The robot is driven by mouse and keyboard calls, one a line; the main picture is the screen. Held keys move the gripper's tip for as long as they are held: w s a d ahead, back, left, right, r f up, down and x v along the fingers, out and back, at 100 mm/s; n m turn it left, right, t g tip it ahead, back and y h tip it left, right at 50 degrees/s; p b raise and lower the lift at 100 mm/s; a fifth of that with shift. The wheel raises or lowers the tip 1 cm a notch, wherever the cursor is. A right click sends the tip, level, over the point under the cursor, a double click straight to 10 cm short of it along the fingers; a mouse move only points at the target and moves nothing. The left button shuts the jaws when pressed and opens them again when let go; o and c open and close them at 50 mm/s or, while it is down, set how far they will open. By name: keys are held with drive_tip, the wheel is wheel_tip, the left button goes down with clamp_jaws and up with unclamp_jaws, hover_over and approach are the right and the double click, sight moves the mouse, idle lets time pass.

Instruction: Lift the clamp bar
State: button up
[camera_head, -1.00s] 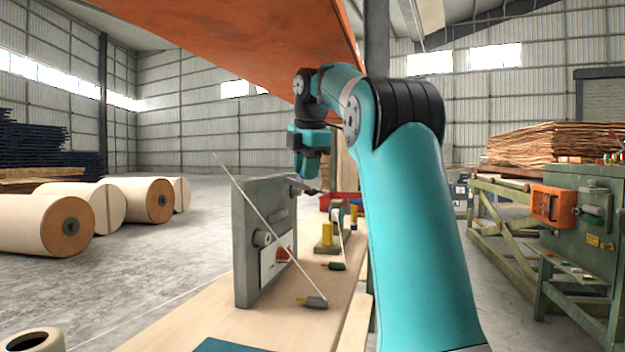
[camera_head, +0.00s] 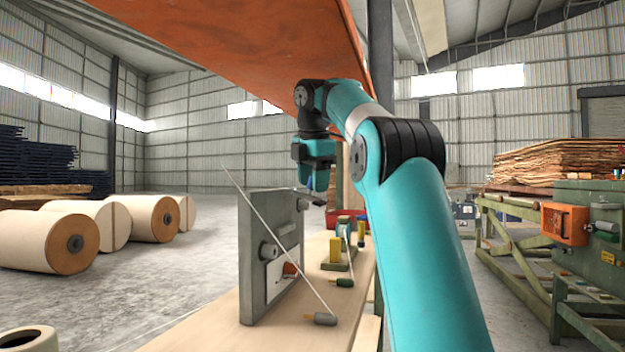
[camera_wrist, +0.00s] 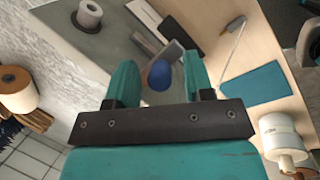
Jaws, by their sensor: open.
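A grey upright plate (camera_head: 250,225) stands on the wooden bench in the head view, with a round knob, a white panel and a small orange part on its face. A short grey bar (camera_head: 303,204) juts from its upper right edge; I cannot tell for sure that it is the clamp bar. My gripper (camera_head: 319,192) hangs beside the plate's top edge near this bar. In the wrist view my gripper (camera_wrist: 160,72) has its fingers apart. A blue knob (camera_wrist: 160,75) shows between them, with grey bars (camera_wrist: 166,56) just beyond. I see no contact.
A blue mat (camera_wrist: 253,85) shows in the wrist view. An orange panel (camera_head: 235,35) hangs overhead. A green machine (camera_head: 590,250) stands right.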

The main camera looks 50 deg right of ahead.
drive_tip(key=p+v, duration=0.2)
drive_tip(key=v, duration=0.1)
drive_tip(key=shift+w, duration=0.1)
drive_tip(key=s+a+b, duration=0.2)
drive_tip(key=s+a, duration=0.6)
drive_tip(key=a, duration=0.1)
drive_tip(key=shift+a, duration=0.1)
